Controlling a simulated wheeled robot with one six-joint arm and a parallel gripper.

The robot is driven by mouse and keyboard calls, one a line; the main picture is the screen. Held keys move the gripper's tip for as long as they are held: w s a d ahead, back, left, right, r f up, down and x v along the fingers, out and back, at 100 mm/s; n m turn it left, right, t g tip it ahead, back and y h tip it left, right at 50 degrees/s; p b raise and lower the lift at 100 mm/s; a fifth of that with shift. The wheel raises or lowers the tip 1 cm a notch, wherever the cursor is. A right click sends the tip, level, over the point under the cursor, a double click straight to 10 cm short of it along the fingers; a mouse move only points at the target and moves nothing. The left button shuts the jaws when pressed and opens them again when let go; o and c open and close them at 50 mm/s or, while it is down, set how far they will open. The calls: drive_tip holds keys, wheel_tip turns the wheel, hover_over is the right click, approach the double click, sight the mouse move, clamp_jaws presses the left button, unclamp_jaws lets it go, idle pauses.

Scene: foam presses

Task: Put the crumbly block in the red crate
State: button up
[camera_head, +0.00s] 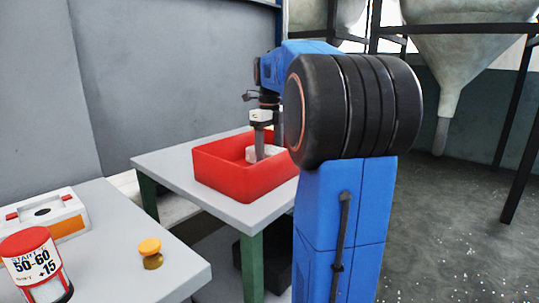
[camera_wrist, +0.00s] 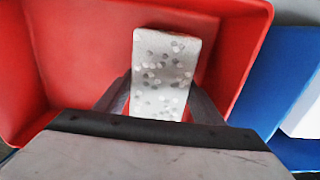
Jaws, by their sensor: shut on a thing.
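The crumbly block (camera_wrist: 164,70) is pale grey with lighter and darker specks. My gripper (camera_wrist: 158,100) is shut on it, with one finger on each side. In the head view the gripper (camera_head: 262,150) points down into the red crate (camera_head: 245,184), and the white block (camera_head: 271,152) shows between and beside the fingers, inside the crate walls. The red crate (camera_wrist: 85,50) also surrounds the block in the wrist view. I cannot tell whether the block touches the crate floor. The near crate wall hides its lower part.
The crate stands on a grey table (camera_head: 165,160) with green legs. Large hoppers (camera_head: 450,45) stand at the back right.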

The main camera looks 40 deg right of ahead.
sight(270, 149)
drive_tip(key=shift+f, duration=0.15)
drive_tip(key=o, duration=1.1)
drive_tip(key=shift+c, duration=0.2)
wheel_tip(270, 149, up, 12)
idle(0.4)
